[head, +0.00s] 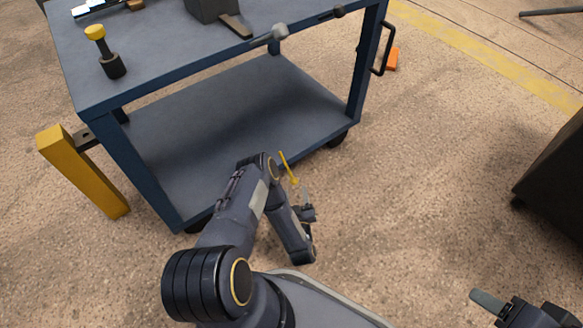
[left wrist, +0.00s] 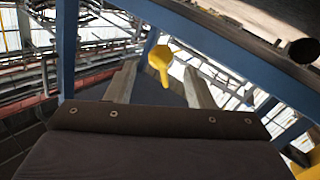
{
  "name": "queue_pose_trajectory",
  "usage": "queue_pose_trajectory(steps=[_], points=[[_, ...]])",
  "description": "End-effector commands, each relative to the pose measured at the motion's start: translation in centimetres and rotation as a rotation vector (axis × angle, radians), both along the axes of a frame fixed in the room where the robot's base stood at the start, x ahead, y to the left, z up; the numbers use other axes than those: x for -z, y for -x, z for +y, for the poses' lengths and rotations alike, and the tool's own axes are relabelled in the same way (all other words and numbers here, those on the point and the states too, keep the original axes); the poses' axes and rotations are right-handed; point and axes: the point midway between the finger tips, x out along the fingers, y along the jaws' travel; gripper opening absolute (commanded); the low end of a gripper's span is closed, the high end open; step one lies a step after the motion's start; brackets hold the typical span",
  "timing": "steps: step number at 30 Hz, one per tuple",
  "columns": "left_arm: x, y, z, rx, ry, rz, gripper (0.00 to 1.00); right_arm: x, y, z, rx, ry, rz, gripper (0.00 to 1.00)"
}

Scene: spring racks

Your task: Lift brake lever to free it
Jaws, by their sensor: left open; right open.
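The brake lever, a thin yellow bar (head: 288,167), sticks out low at the cart's near right side, just beyond my left gripper (head: 303,192). In the left wrist view its yellow rounded end (left wrist: 160,58) shows between the two spread fingers of my left gripper (left wrist: 160,86). That gripper is open, and I see no clear contact with the lever. The lever's mounting is hidden in the head view. My right gripper (head: 490,303) is at the bottom right, far from the lever, open and only partly in view.
The blue cart (head: 240,125) has an upper top with a yellow-capped cylinder (head: 108,55) and a grey block (head: 212,8). A yellow post (head: 84,172) stands at its left. A dark box (head: 555,175) is at the right. The floor between is clear.

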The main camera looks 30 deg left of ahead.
Motion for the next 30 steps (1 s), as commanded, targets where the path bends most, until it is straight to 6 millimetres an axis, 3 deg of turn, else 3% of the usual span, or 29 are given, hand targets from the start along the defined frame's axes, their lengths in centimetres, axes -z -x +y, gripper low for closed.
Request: queue_pose_trajectory(steps=[4, 18, 28, 30], points=[[0.4, -0.4, 0.5, -0.008, -0.005, -0.007, 0.48, 0.7, 0.0, 0.0, 0.000, 0.000, -0.001, 0.55], [0.3, -5.7, 4.3, -0.006, -0.005, -0.006, 0.48, 3.2, 0.0, 0.0, 0.000, 0.000, -0.001, 0.55], [0.2, -6.0, 4.4, -0.005, -0.004, -0.003, 0.48, 3.2, 0.0, 0.0, 0.000, 0.000, -0.001, 0.55], [0.2, -6.0, 4.4, -0.005, -0.004, -0.003, 0.39, 3.2, 0.0, 0.0, 0.000, 0.000, -0.001, 0.55]])
